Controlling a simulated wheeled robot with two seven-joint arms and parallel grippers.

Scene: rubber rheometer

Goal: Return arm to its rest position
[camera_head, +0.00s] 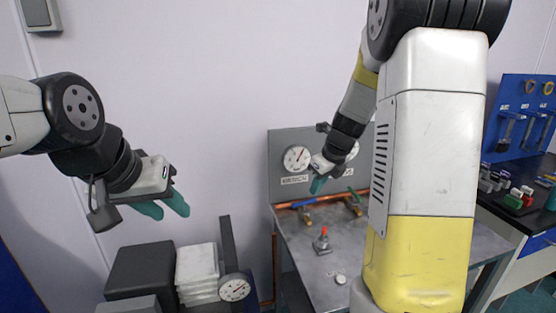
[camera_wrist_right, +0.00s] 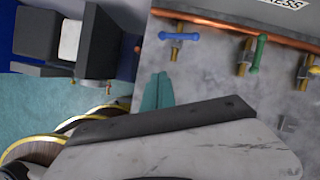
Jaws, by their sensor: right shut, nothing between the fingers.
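My right gripper (camera_head: 317,186) hangs in the air in front of the grey gauge panel, over the metal bench, with its teal fingers pointing down. In the right wrist view its fingertips (camera_wrist_right: 158,91) are together with nothing between them. My left gripper (camera_head: 166,205) is raised at the left, in front of the wall, with its two teal fingers apart and nothing between them. Both arms are clear of the bench top as far as I can see.
The metal bench (camera_head: 300,260) carries a fitting with a red top (camera_head: 323,241) and a small round part (camera_head: 341,279). A panel (camera_head: 284,145) with gauges stands behind. Dark boxes (camera_head: 142,272) and a white stack (camera_head: 197,270) stand lower left. A blue tool board (camera_head: 520,115) is at right.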

